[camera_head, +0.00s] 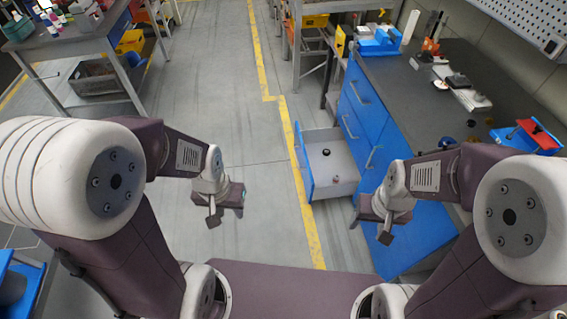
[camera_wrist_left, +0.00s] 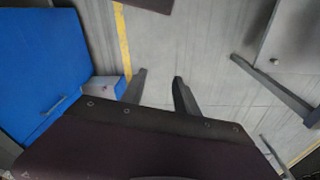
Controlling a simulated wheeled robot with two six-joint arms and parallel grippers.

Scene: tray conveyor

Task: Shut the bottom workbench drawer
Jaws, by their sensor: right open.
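The blue workbench (camera_head: 375,115) stands at the right. A low drawer (camera_head: 306,165) with a blue front and pale inside is pulled out to the left from it, holding small dark objects. The drawer also shows in the left wrist view (camera_wrist_left: 119,88), partly hidden by my gripper body. My left gripper (camera_head: 228,212) is left of the drawer front, apart from it, over open floor. Its fingers (camera_wrist_left: 160,82) are spread with nothing between them. My right gripper (camera_head: 377,228) is open near the workbench's lower front, right of and nearer than the drawer.
The dark worktop (camera_head: 420,100) carries a blue vise (camera_head: 380,42), tools and a red-and-blue clamp (camera_head: 535,132). A grey table (camera_head: 75,45) with bottles stands at the upper left. The floor (camera_head: 215,95) between is clear, crossed by a yellow line (camera_head: 290,130).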

